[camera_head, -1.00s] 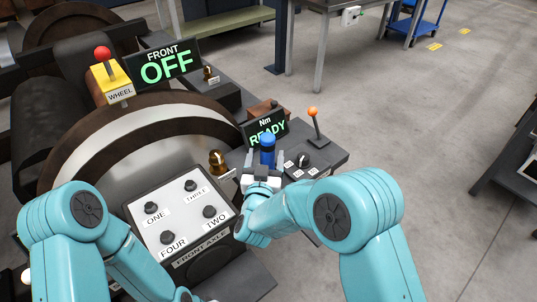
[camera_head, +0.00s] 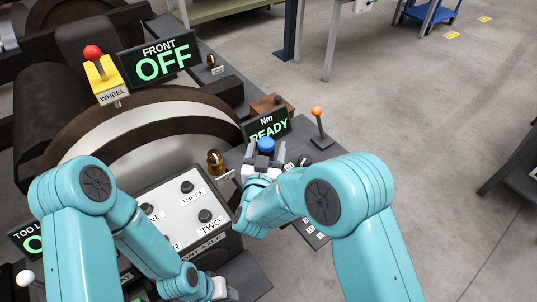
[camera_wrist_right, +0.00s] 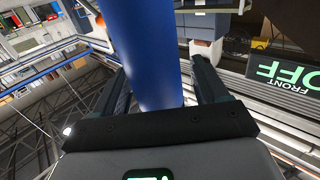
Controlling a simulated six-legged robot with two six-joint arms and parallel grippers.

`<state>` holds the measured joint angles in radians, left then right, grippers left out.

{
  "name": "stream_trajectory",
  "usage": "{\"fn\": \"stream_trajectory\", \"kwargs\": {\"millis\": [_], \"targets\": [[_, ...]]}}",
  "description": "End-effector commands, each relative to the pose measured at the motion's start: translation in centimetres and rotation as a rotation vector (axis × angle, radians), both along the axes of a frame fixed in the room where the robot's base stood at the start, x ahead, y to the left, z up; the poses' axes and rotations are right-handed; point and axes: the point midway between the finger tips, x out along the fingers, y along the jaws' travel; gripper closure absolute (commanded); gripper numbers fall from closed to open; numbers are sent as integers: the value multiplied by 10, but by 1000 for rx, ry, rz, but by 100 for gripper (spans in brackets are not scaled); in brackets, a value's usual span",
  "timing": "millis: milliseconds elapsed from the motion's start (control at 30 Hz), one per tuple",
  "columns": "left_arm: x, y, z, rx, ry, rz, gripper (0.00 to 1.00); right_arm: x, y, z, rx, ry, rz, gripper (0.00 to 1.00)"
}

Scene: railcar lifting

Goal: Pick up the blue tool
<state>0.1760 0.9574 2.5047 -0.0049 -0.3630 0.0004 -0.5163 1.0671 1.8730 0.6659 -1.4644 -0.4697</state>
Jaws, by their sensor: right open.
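The blue tool (camera_head: 266,146) is upright beside the Nm READY display (camera_head: 268,130). In the head view only its top shows above my right gripper (camera_head: 266,152). The jaws are open, with one finger on each side of the tool. In the right wrist view the blue shaft (camera_wrist_right: 148,55) runs between the two spread fingers (camera_wrist_right: 160,78). Its lower end is hidden behind the gripper body. My left gripper (camera_head: 222,290) shows in part at the bottom edge, away from the tool; its jaws are not clear.
An orange-knobbed lever (camera_head: 319,125) stands just right of the tool. A brass-coloured fitting (camera_head: 216,162) stands to its left. The numbered panel (camera_head: 178,206) and the large wheel (camera_head: 125,145) are further left. Open floor (camera_head: 425,120) lies to the right.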

Motion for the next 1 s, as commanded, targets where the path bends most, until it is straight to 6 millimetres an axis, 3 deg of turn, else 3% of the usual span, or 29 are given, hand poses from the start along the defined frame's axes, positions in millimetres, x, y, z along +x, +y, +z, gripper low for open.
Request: {"fn": "stream_trajectory", "kwargs": {"millis": [333,500,533,833,1000], "targets": [[0,0,1,0,0,0,57,-5,2,0,0,-1,-2,30],[0,0,1,0,0,0,57,-6,2,0,0,0,-2,86],[0,0,1,0,0,0,57,-6,2,0,0,0,-2,89],[0,0,1,0,0,0,57,-4,1,3,0,-1,-1,89],[0,0,2,0,0,0,57,-3,1,19,1,-5,-1,89]]}}
